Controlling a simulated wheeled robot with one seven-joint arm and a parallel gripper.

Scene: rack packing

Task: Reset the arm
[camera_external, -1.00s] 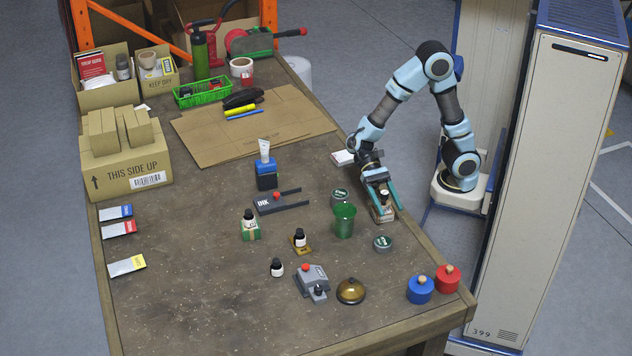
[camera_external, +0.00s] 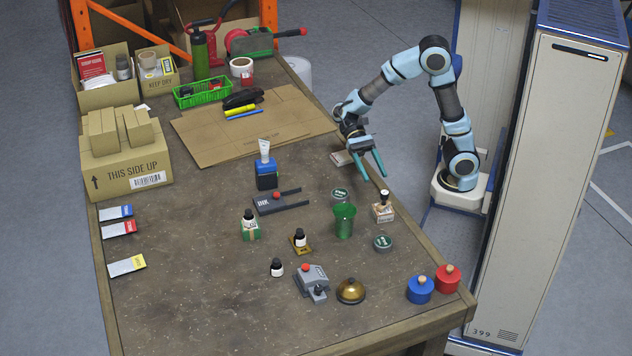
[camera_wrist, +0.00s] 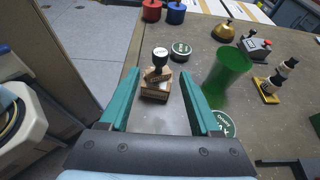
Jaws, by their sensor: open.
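My gripper (camera_external: 372,167) is open and empty above the right edge of the table (camera_external: 190,290). Its two green fingers also show in the wrist view (camera_wrist: 163,100). A wooden stamp with a dark round knob (camera_external: 382,212) stands upright on a small block near the table's right edge, below and apart from the fingertips in the external view. In the wrist view the stamp (camera_wrist: 156,84) appears between the fingers, beyond their reach. A pale flat box (camera_external: 341,158) lies by the table edge, partly hidden behind the gripper.
A green cup (camera_external: 344,221) and two round tins (camera_external: 383,243) stand near the stamp. A dark device with two prongs (camera_external: 275,202) lies left of them. Blue (camera_external: 420,289) and red (camera_external: 447,278) knobbed pots stand at the front right corner. A tall cabinet (camera_external: 545,180) stands right of my arm.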

